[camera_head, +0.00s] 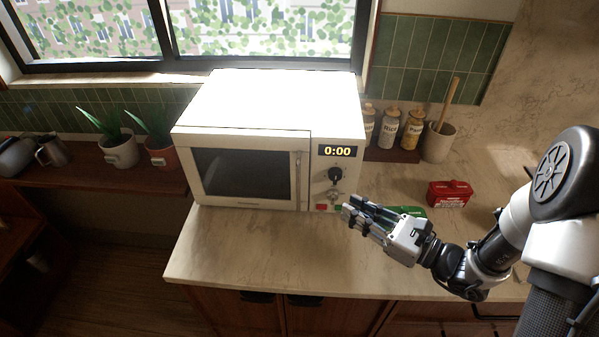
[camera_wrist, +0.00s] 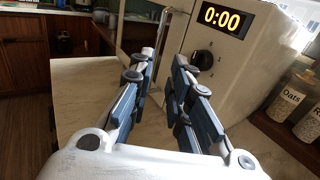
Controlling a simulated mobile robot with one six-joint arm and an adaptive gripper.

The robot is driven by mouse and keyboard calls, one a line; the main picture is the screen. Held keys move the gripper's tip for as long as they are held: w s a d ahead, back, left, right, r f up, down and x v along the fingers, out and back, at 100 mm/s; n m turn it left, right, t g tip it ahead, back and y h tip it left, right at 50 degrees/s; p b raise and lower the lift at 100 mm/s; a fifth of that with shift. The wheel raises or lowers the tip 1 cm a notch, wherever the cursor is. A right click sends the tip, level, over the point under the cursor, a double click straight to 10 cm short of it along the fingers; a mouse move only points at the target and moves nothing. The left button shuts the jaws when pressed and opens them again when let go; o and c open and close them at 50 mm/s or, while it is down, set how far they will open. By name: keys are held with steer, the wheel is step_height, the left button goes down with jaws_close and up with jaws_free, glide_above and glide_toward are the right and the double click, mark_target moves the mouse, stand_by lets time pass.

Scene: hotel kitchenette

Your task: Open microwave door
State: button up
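A white microwave (camera_head: 262,105) stands on the counter with its dark-windowed door (camera_head: 245,175) shut. The vertical door handle (camera_head: 298,180) is at the door's right edge, beside the control panel with its 0:00 display (camera_head: 337,151) and black knob (camera_head: 335,174). The display also shows in the wrist view (camera_wrist: 224,17). My gripper (camera_head: 352,205) is in front of the panel's lower right, to the right of the handle and apart from it. In the wrist view, its two fingers (camera_wrist: 160,68) are spread with nothing between them.
A red box (camera_head: 450,193) and a green item (camera_head: 408,210), partly hidden by my gripper, lie on the counter (camera_head: 260,245). Labelled jars (camera_head: 389,127) and a utensil pot (camera_head: 438,142) stand right of the microwave. Potted plants (camera_head: 121,150) stand at left. Counter before the door is clear.

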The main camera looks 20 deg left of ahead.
mark_target(298, 180)
steer(key=b+x, duration=0.2)
steer(key=x, duration=1.4)
steer(key=shift+a+f, duration=0.1)
steer(key=shift+c, duration=0.5)
steer(key=shift+s, duration=0.1)
jaws_close()
